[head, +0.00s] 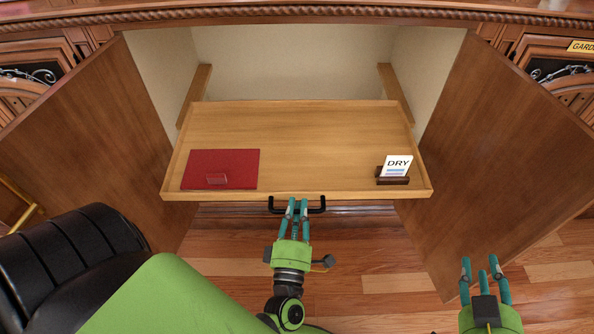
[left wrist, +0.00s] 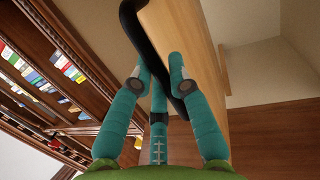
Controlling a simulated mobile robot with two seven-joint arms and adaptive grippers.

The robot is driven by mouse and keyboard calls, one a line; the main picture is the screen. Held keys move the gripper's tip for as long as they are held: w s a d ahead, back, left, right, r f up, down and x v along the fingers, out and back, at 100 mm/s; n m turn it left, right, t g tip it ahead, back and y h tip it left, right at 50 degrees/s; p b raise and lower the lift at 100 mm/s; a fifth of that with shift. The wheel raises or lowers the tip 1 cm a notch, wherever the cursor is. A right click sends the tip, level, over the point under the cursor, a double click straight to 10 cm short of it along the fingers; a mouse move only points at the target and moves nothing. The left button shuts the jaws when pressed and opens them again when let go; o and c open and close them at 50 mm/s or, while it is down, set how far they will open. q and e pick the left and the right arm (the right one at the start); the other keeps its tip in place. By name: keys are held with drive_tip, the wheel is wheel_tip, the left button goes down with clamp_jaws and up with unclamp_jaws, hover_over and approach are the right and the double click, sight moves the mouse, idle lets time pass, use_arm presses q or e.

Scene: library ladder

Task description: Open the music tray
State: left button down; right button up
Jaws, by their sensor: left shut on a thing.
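The music tray (head: 300,130) is a light wooden pull-out tray, standing well out of the open cabinet between its two doors. A black bar handle (head: 316,209) is on the middle of its front edge. My left gripper (head: 298,204) is at the handle, its fingers closed around the bar. In the left wrist view the black handle (left wrist: 156,62) runs between the teal fingers, with the tray's wooden front (left wrist: 200,50) behind it. My right gripper (head: 485,268) is at the lower right, apart from everything, with its fingers spread and empty.
A red folder (head: 222,168) lies on the tray's left, and a card marked DRY (head: 397,165) stands in a dark holder on its right. The left door (head: 90,130) and right door (head: 510,150) are swung open. A black chair (head: 65,260) is at the lower left.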

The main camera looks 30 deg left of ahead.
use_arm(q)
drive_tip(key=shift+s+d, duration=0.15)
drive_tip(key=shift+s, duration=0.1)
drive_tip(key=c, duration=1.2)
unclamp_jaws()
drive_tip(key=shift+o, duration=0.2)
drive_tip(key=v, duration=1.2)
drive_tip(key=shift+w, duration=0.1)
